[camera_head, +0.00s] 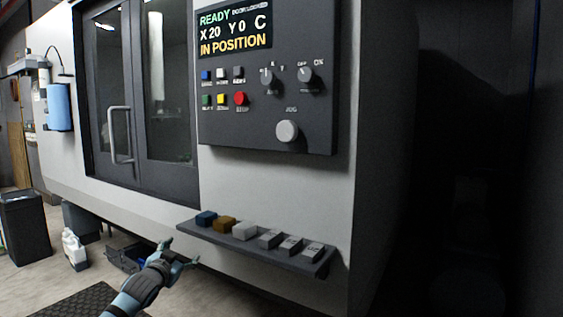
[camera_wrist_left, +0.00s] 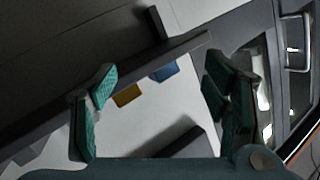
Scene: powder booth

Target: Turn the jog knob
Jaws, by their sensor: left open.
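The jog knob (camera_head: 287,131) is a round light-grey knob under the label JOG, low on the dark control panel (camera_head: 215,138). My left gripper (camera_head: 180,254) is below and left of the panel, near the left end of a small shelf, well apart from the knob. Its two green fingers are spread with nothing between them in the left wrist view (camera_wrist_left: 155,95). The jog knob does not show in the left wrist view. My right gripper is in neither view.
A narrow shelf (camera_head: 255,247) with several small blocks juts from the machine below the panel. The panel also has coloured buttons, a red button (camera_head: 240,98) and two dark selector knobs. A door handle (camera_head: 119,134) stands out at left. The space before the panel is clear.

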